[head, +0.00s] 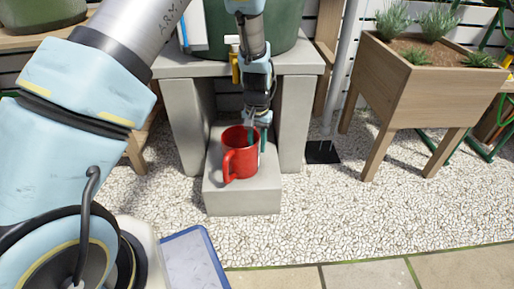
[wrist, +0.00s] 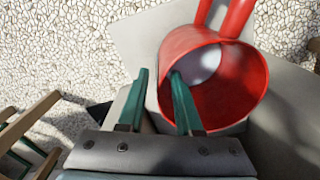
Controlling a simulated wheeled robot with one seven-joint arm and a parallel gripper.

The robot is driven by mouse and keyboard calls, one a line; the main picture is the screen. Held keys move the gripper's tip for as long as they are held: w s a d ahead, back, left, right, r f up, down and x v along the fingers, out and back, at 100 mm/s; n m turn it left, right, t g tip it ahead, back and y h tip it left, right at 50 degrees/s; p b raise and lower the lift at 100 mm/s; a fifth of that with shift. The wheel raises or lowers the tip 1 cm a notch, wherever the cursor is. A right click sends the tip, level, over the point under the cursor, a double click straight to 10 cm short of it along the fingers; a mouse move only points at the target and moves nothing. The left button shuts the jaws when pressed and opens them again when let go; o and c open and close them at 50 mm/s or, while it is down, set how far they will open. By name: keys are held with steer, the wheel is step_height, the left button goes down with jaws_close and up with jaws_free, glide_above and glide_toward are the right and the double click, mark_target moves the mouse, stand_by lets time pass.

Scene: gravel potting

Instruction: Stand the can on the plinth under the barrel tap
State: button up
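The red can (head: 241,160) stands on the grey plinth (head: 243,201), looking upright, with its handle toward the front left. In the wrist view the can (wrist: 238,88) shows its open mouth, and part of the plinth (wrist: 135,42) shows beside it. My gripper (head: 257,139) is at the can's right rim. In the wrist view my gripper (wrist: 160,84) has one green finger inside the mouth and the other outside, with the wall between them and a visible gap. The yellow-handled tap (head: 235,68) is above, on the green barrel (head: 284,22); my wrist partly covers the barrel.
The barrel's concrete bench (head: 296,62) has legs on both sides of the plinth. A wooden planter (head: 420,95) stands to the right, with a grey downpipe (head: 341,75) between. Open gravel (head: 340,205) lies in front.

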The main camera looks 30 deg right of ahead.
step_height(320, 180, up, 9)
steer(key=p, duration=0.3)
steer(key=shift+r, duration=0.15)
stand_by(0.3)
